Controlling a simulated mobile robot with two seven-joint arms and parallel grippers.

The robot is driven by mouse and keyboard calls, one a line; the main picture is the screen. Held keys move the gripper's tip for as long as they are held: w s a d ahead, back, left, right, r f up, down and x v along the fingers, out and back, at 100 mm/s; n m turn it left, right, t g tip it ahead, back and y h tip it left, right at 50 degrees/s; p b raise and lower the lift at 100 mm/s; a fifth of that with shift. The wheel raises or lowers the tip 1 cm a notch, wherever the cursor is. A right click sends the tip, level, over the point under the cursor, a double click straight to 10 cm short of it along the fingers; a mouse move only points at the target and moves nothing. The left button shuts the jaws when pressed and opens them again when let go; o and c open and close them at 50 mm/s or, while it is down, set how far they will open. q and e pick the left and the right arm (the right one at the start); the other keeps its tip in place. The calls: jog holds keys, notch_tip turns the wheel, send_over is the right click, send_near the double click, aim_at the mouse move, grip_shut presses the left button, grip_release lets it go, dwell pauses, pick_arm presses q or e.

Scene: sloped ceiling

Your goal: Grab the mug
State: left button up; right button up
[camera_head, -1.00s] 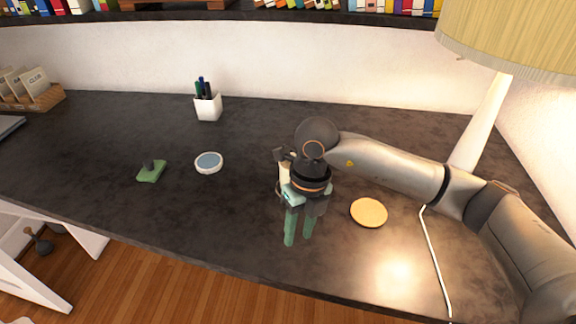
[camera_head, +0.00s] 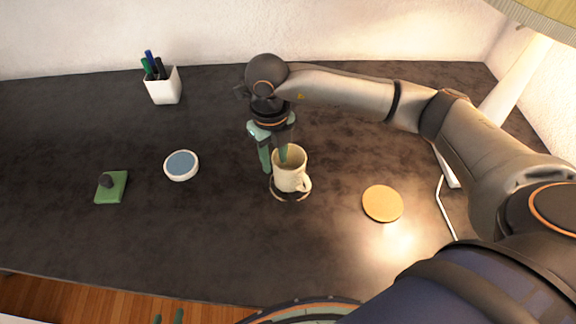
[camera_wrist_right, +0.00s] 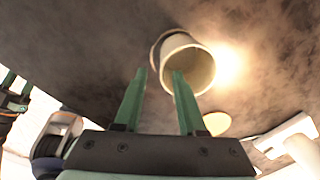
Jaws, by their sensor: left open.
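My right gripper (camera_head: 275,166) is open at the mug's left side. One finger is outside the wall and the other overlaps the opening; I cannot tell whether they touch it. In the right wrist view the mug (camera_wrist_right: 188,66) lies beyond the open fingers (camera_wrist_right: 160,70), the right fingertip over its mouth. My left gripper (camera_head: 168,317) shows only its fingertips at the bottom edge, apart and empty, away from the mug.
An orange-tan disc (camera_head: 382,204) lies right of the mug. A round white-rimmed blue dish (camera_head: 181,166), a green pad with a dark knob (camera_head: 111,187) and a white pen cup (camera_head: 163,86) are to the left. A lamp (camera_head: 515,78) stands at right. The desk's front middle is clear.

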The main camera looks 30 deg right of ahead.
aim_at(278, 186)
jog(key=f, duration=0.4)
jog(key=f+p, duration=0.1)
jog(key=f, duration=0.4)
jog(key=shift+d, duration=0.2)
jog(key=shift+r, duration=0.1)
grip_shut()
jog(key=shift+w, duration=0.1)
dwell(0.9)
